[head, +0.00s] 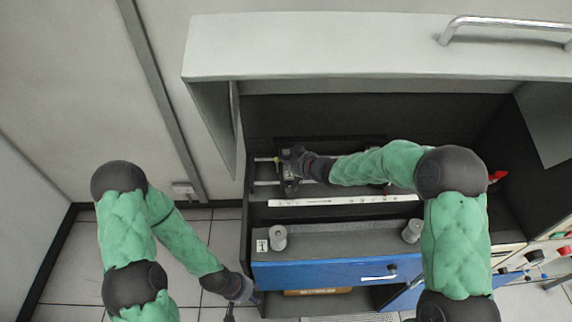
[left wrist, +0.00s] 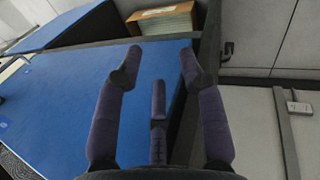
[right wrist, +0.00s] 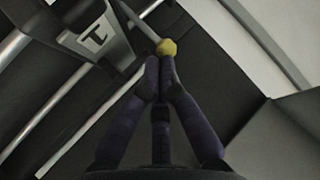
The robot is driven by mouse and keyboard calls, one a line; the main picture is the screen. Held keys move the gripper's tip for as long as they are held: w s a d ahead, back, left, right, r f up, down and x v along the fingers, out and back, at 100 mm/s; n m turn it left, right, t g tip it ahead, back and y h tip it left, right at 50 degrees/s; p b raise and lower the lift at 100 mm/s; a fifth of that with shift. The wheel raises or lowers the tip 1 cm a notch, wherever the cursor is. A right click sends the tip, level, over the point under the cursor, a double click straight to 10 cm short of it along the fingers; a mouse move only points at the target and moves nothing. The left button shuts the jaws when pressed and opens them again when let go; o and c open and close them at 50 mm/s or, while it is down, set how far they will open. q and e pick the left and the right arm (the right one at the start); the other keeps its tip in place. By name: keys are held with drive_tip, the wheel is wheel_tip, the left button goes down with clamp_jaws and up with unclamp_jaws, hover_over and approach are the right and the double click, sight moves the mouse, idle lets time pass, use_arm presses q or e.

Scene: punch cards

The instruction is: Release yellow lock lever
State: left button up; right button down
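In the head view my right gripper (head: 286,160) is at the left end of the machine's rails and hides most of the lever. My left gripper (left wrist: 158,62) is open and empty beside the blue front panel (left wrist: 70,110).
Metal rails (right wrist: 70,98) run beside the lever. A raised pale lid (head: 350,50) with a handle hangs over the machine. Two grey cylinders (head: 278,237) (head: 412,231) stand on the ledge. A stack of cards (left wrist: 160,18) sits in a lower opening. Floor at left is clear.

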drive_tip(key=shift+w+r+p, duration=0.15)
drive_tip(key=shift+w+p, duration=0.25)
drive_tip(key=shift+p, duration=0.15)
drive_tip(key=shift+r+p, duration=0.6)
drive_tip(key=shift+r, duration=0.2)
